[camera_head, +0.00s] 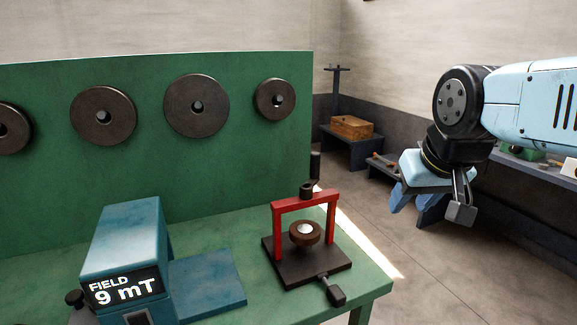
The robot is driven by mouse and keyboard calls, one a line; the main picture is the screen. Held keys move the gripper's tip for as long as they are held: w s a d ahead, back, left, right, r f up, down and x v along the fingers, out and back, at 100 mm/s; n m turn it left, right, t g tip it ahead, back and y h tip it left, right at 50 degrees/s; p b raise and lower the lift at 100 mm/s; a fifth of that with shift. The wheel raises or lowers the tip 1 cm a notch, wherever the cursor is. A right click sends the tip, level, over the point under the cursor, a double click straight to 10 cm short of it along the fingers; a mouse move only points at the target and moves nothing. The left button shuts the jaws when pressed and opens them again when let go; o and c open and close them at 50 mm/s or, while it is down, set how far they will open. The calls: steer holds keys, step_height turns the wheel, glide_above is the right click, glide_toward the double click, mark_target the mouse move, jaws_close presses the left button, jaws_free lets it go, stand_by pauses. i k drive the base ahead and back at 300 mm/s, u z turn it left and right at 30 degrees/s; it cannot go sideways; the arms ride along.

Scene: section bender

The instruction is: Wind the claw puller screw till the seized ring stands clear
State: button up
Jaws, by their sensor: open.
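A red arch-shaped frame (305,203), which looks like the claw puller, stands on a dark square plate (285,272) at the right end of the green bench. A dark knob, perhaps the screw head (306,189), sits on top of its crossbar. A brown ring (304,236) with a pale centre is under the arch, above the plate; whether it touches anything below is hard to tell. A dark handle (336,295) sticks out at the plate's front. My gripper (430,206) is open and empty, right of the bench and apart from the frame.
A blue box reading "FIELD 9 mT" (125,245) stands on the green bench (260,302), left of the frame, beside a flat blue plate (207,284). Dark discs (103,128) hang on the green back panel (230,180). A wooden box (351,127) sits on a low stand behind.

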mark_target(305, 189)
steer(key=u, duration=0.65)
steer(key=k, duration=1.15)
steer(key=z, duration=0.55)
steer(key=i, duration=1)
steer(key=u, duration=0.05)
